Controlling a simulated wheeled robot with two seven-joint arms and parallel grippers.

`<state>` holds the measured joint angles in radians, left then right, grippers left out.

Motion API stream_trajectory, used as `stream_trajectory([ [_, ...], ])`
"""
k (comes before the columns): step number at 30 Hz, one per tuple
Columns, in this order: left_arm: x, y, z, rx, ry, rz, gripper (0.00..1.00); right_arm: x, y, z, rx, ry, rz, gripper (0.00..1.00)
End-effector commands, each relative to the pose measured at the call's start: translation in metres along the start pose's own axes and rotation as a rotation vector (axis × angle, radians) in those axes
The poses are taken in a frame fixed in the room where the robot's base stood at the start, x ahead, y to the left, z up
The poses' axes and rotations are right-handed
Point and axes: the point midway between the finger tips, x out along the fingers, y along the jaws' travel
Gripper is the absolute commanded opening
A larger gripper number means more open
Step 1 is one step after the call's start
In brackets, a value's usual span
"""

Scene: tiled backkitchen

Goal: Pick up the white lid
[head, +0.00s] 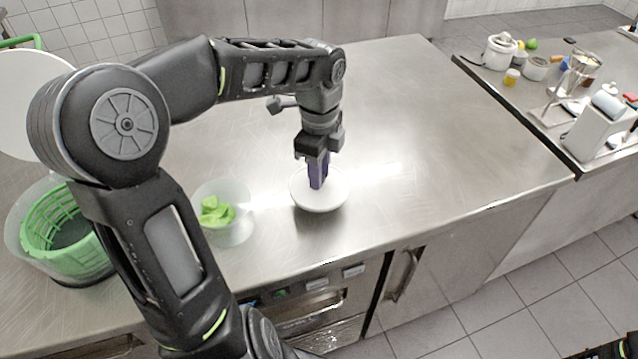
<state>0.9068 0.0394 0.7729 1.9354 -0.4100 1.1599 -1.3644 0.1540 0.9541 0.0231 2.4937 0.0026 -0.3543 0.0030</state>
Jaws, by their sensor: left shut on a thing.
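The white lid (325,204) is a round, shallow white disc on the steel counter or just above it; I cannot tell if it touches. My left gripper (318,186) points down over its middle, with its dark purple fingers shut on the lid. The fingers hide the lid's centre and whatever part they grip.
A clear bowl (236,229) with green pieces (216,211) stands left of the lid. A green basket (62,225) in a clear container is at the far left. The counter (430,130) is clear to the right. A second counter holds pots and a white appliance (600,125).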

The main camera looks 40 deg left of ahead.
Motion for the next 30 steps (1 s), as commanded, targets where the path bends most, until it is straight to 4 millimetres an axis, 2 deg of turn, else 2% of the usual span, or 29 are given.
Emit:
stream_trajectory([
  [3,-0.024,-0.001,0.000,0.001,-0.002,-0.005,0.00,0.002,0.001,0.000,0.000,0.000,0.000,0.36],
  [9,-0.049,0.000,0.000,0.001,0.000,-0.001,0.00,0.003,0.001,0.000,-0.001,0.001,-0.001,0.36],
  [30,-0.053,0.000,0.000,0.001,0.000,0.001,0.00,0.002,0.001,0.000,-0.001,0.001,-0.001,0.36],
])
